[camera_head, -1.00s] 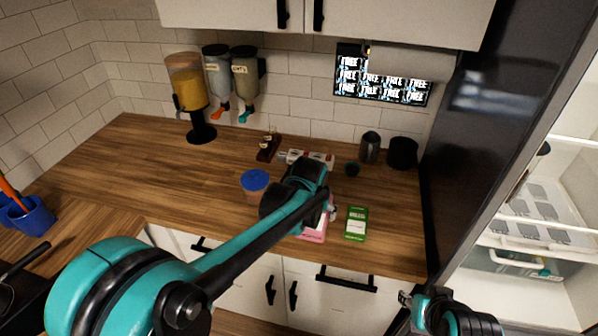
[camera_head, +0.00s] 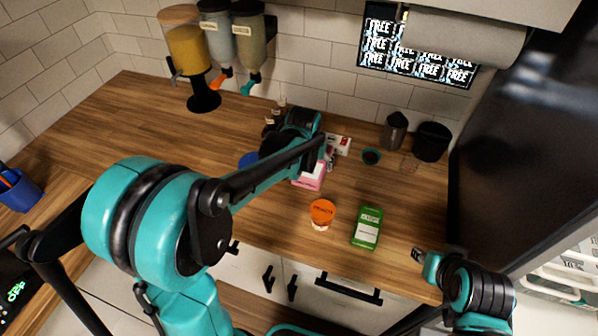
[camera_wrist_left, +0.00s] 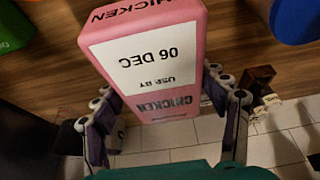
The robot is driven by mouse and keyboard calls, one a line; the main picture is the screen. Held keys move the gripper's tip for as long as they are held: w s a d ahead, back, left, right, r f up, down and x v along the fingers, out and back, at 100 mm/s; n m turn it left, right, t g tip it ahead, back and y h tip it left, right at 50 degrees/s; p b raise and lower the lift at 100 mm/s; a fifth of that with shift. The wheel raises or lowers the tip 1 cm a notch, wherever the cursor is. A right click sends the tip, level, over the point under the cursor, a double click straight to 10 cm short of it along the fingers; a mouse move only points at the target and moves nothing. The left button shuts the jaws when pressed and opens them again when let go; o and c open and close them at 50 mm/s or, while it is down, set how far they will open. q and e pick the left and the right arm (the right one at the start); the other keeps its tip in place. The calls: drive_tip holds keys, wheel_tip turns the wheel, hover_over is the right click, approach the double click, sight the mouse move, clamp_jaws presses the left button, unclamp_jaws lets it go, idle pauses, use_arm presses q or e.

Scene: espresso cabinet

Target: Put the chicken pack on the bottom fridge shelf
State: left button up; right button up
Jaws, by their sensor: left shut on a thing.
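The pink chicken pack (camera_head: 309,178) is above the wooden counter, partly hidden by my left arm in the head view. In the left wrist view the pack (camera_wrist_left: 142,65) shows a white label reading 06 DEC. My left gripper (camera_head: 322,157) is shut on it, with a finger on each side in the wrist view (camera_wrist_left: 165,118). My right gripper (camera_head: 419,255) is empty near the counter's front right edge; its finger opening is too small to tell. White fridge shelving (camera_head: 566,283) shows only at the lower right, and the bottom shelf cannot be made out.
An orange-lidded tub (camera_head: 321,214) and a green carton (camera_head: 367,229) stand near the front edge. A blue-lidded tub (camera_head: 249,159) is partly behind my arm. A dark tall panel (camera_head: 530,140) rises beside the fridge. Dark canisters (camera_head: 431,142) stand at the back right.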

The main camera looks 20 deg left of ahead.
use_arm(q)
drive_tip(key=a+f, duration=0.2)
drive_tip(key=a, duration=0.1)
drive_tip(key=a+f+b, duration=0.1)
drive_tip(key=a, duration=0.1)
drive_tip(key=shift+w, duration=0.3)
wheel_tip(320, 180, down, 4)
drive_tip(key=shift+f+b, duration=0.1)
drive_tip(key=shift+b, duration=0.75)
drive_tip(key=o, duration=1.5)
